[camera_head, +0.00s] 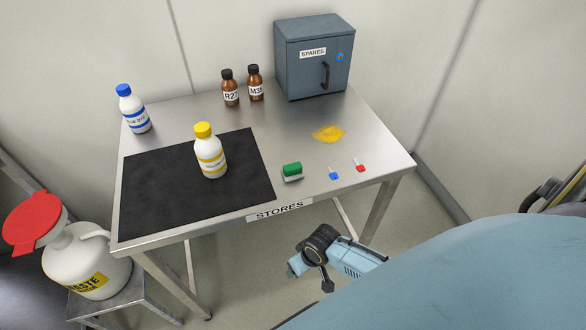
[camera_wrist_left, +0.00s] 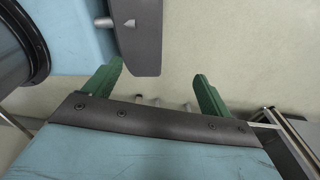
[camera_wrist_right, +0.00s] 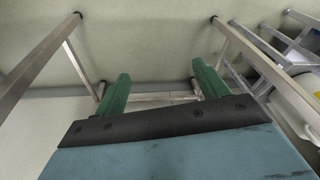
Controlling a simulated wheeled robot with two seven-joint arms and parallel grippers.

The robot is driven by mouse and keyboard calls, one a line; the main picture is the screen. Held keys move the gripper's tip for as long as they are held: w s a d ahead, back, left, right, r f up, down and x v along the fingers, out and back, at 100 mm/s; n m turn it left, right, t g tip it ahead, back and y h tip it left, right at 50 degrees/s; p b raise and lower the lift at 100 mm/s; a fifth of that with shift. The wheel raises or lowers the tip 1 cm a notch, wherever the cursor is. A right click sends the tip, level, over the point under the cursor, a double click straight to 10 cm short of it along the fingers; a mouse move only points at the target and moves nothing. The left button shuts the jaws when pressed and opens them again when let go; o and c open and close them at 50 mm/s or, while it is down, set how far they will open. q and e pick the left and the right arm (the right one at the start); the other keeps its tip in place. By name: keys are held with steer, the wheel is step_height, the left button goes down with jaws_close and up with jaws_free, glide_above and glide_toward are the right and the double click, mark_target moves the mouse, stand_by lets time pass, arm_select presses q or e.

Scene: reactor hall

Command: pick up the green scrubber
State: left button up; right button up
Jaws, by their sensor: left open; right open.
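The green scrubber (camera_head: 292,171), a small block with a green top and a pale lower part, lies near the front edge of the steel table (camera_head: 300,140), just right of the black mat. In the right wrist view my right gripper (camera_wrist_right: 160,71) is open, with nothing between its green fingers. In the left wrist view my left gripper (camera_wrist_left: 158,72) is open and empty. One of my arms shows in the head view below the table's front edge, apart from the scrubber. The scrubber is in neither wrist view.
A blue toggle-like piece (camera_head: 333,174) and a red one (camera_head: 360,166) lie right of the scrubber, a yellow spill (camera_head: 329,134) behind them. A yellow-capped bottle (camera_head: 210,155) stands on the black mat (camera_head: 150,200). Brown bottles (camera_head: 231,92) and the SPARES cabinet (camera_head: 298,75) stand behind.

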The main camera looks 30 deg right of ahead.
steer(key=w+a+r, duration=0.3)
steer(key=w+r, duration=0.1)
steer(key=r, duration=0.6)
step_height(320, 180, up, 26)
steer(key=m+g+h, duration=0.1)
steer(key=m+g, duration=0.2)
glide_above(293, 166)
steer(key=f, duration=0.2)
steer(key=f+b, duration=0.1)
steer(key=f, duration=0.4)
steer(key=shift+w+a+f, duration=0.15)
steer(key=shift+a+f, duration=0.25)
steer(key=f, duration=0.1)
steer(key=f+b, duration=0.1)
steer(key=f, duration=0.3)
steer(key=shift+d+b, duration=0.4)
steer(key=shift+f, duration=0.15)
arm_select(q)
steer(key=a+f, duration=0.2)
steer(key=shift+s+a+f, duration=0.25)
steer(key=shift+f, duration=0.05)
arm_select(e)
steer(key=c, duration=1)
